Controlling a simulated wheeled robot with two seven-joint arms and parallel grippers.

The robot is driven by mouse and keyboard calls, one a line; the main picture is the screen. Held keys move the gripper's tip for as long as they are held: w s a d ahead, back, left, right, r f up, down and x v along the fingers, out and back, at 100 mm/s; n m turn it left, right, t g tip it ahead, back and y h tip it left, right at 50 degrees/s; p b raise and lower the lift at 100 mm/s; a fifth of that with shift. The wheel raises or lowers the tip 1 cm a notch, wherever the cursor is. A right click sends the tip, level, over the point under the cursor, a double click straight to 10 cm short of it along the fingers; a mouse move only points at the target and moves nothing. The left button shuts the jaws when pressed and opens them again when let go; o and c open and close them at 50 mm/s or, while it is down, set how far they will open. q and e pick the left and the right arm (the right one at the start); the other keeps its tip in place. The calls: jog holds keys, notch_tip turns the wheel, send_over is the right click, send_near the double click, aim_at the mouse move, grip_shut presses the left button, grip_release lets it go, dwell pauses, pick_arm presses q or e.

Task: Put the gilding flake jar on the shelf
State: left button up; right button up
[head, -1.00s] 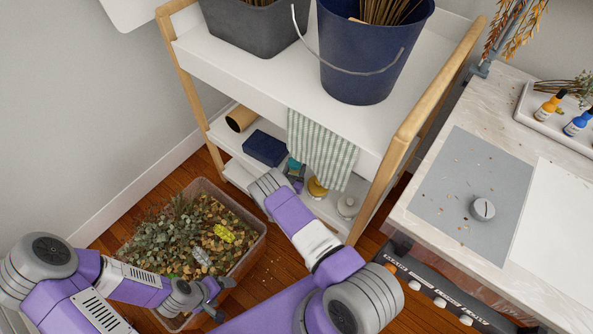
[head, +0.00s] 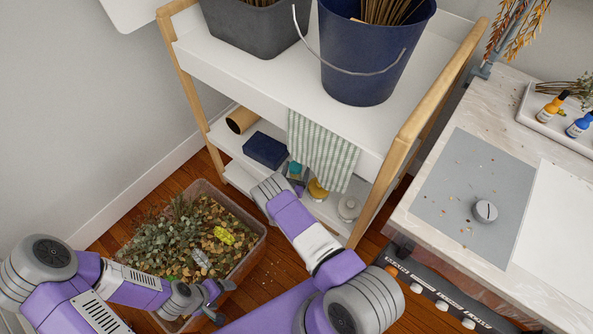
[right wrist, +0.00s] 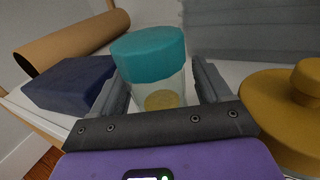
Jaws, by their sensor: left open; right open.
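The gilding flake jar is a clear jar with a teal lid (right wrist: 149,55) and gold flakes low inside. It stands upright on the white lower shelf (right wrist: 222,48) of the cart. In the head view its teal lid (head: 295,168) shows beside the striped cloth, partly hidden. My right gripper (right wrist: 160,85) is open, with one finger on each side of the jar; contact cannot be told. My left gripper (head: 217,298) is open and empty over the bin of leaves.
A dark blue block (right wrist: 70,84) and a cardboard tube (right wrist: 72,45) lie left of the jar. A gold lidded pot (right wrist: 282,115) stands close on its right. A striped cloth (head: 322,150) hangs above the shelf. The leaf bin (head: 255,243) is on the floor.

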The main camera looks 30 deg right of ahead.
jog(key=p+v, duration=0.3)
jog(key=v, duration=0.9)
jog(key=shift+r, duration=0.1)
